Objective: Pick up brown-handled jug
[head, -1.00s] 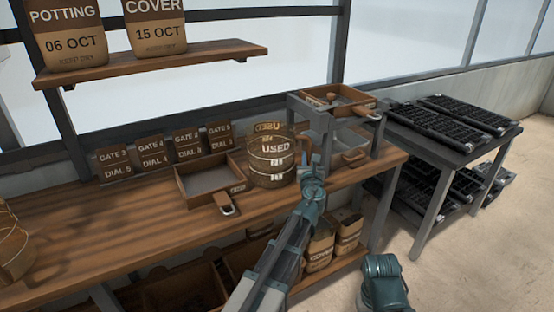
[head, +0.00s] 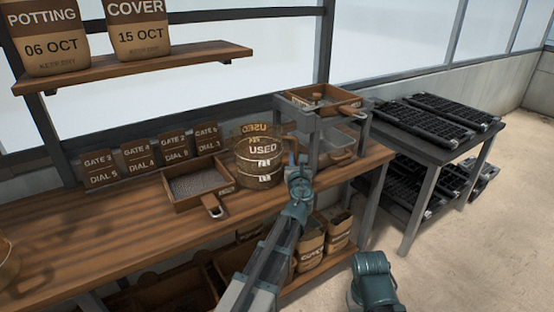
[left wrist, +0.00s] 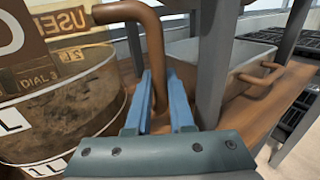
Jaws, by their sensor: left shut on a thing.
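My left gripper (head: 294,168) is at the handle. In the left wrist view, the blue fingers of the left gripper (left wrist: 162,90) are shut on the handle's lower part. My right gripper is out of view.
A grey stand (head: 309,135) with a wooden tray (head: 345,107) on top is close right of the handle. An open wooden box (head: 180,205) lies left of the jug. Several gate-and-dial packets (head: 137,160) line the back. Black trays (head: 425,120) fill a table at right.

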